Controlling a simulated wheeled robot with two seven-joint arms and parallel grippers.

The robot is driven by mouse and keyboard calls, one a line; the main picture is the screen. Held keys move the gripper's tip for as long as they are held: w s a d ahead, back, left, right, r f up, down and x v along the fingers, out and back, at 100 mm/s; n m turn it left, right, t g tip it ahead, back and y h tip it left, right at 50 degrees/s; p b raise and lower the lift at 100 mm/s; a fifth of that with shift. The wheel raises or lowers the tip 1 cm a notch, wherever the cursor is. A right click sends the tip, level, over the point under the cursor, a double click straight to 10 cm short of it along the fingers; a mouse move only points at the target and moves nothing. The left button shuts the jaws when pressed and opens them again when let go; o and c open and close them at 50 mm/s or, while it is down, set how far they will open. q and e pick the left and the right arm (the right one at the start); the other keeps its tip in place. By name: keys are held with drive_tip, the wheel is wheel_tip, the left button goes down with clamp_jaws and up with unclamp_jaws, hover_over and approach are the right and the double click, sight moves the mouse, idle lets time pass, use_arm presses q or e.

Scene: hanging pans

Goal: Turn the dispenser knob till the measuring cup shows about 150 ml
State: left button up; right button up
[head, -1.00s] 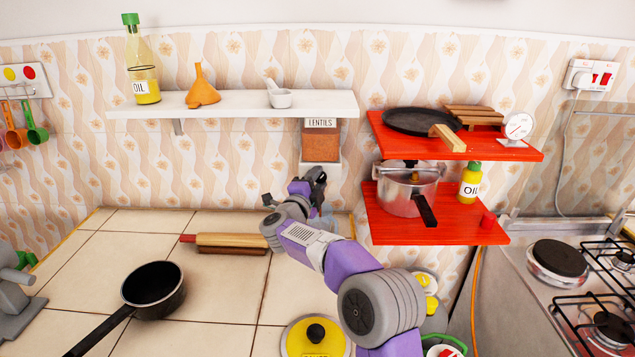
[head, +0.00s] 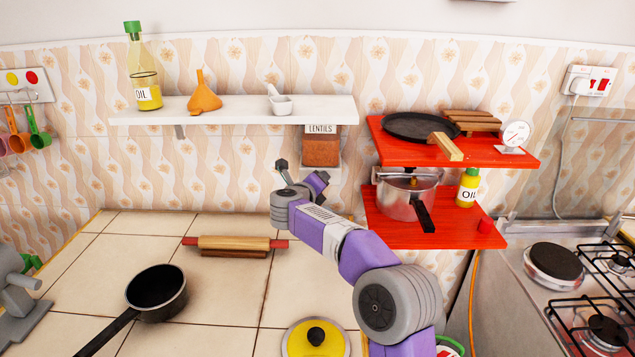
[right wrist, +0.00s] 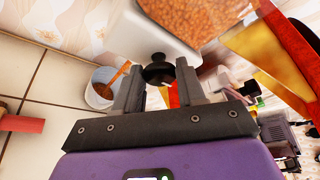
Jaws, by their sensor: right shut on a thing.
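The lentil dispenser (head: 321,151) hangs on the wall under the white shelf, with brown lentils behind its clear front. In the right wrist view its white lower body (right wrist: 150,35) and black knob (right wrist: 158,69) show. My right gripper (right wrist: 158,84) has its fingers either side of the knob and is shut on it. The measuring cup (right wrist: 94,93) is beyond the fingers with brown lentils inside, and a brown streak runs down into it from the dispenser. Its scale cannot be read. The head view hides the cup behind my right arm. My left gripper is out of view.
A rolling pin (head: 235,243) and a black frying pan (head: 155,293) lie on the tiled counter. Red shelves (head: 450,234) with a pot (head: 408,198) and oil stand right of the dispenser. A yellow lid (head: 316,341) is near the front.

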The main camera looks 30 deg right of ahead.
drive_tip(key=shift+s+d+r+m+t+y+p, duration=0.15)
drive_tip(key=shift+m+t+y, duration=0.15)
drive_tip(key=shift+m+y, duration=0.9)
drive_tip(key=shift+d+m+t+y+p, duration=0.25)
drive_tip(key=shift+m+y, duration=0.35)
drive_tip(key=shift+m, duration=1.1)
drive_tip(key=shift+a, duration=0.15)
drive_tip(key=o, duration=1.1)
drive_tip(key=shift+c, duration=0.2)
drive_tip(key=v, duration=0.7)
drive_tip(key=shift+s, duration=0.25)
